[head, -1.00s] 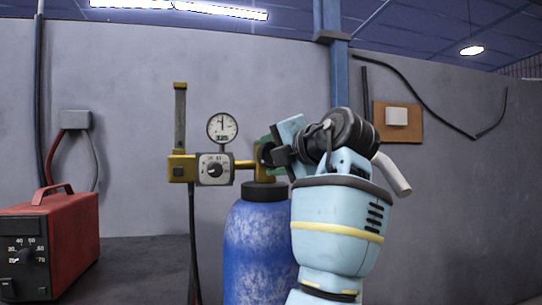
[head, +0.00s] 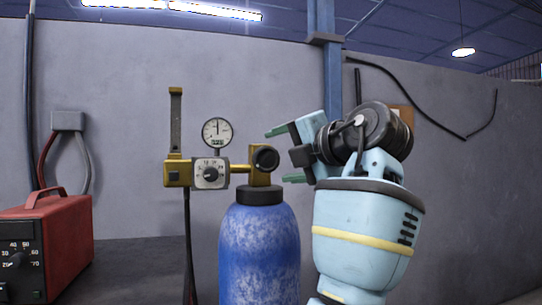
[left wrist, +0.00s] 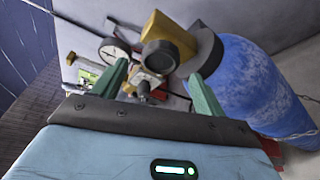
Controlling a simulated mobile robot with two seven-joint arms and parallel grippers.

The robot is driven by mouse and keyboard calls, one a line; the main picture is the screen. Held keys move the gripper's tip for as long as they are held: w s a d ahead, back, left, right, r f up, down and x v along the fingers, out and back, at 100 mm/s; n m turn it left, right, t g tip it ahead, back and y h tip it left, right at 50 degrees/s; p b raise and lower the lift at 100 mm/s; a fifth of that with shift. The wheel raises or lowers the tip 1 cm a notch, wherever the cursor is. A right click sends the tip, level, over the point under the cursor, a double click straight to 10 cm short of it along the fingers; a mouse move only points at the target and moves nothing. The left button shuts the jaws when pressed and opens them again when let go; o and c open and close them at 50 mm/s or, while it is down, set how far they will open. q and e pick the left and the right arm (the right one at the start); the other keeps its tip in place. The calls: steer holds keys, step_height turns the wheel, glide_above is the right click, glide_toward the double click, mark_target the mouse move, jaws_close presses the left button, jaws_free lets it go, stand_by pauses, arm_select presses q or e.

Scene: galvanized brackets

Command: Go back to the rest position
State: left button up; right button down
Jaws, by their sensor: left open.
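My left gripper (head: 284,155) is open, its two green fingers pointing left toward the black round valve knob (head: 265,158) on the yellow valve. The fingers are empty and stand just to the right of the knob, apart from it. In the left wrist view the open fingers (left wrist: 160,88) show with the knob (left wrist: 160,57) beyond them. The valve sits on top of the blue gas cylinder (head: 259,250), which stands upright. My right gripper is in neither view.
A regulator with a round gauge (head: 216,131) and a dial box (head: 210,173) joins the valve on its left. A red welding machine (head: 62,245) stands at the far left. A chain (left wrist: 300,134) hangs by the cylinder.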

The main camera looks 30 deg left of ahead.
arm_select(q)
steer(key=shift+v, duration=0.8)
steer(key=shift+f, duration=0.1)
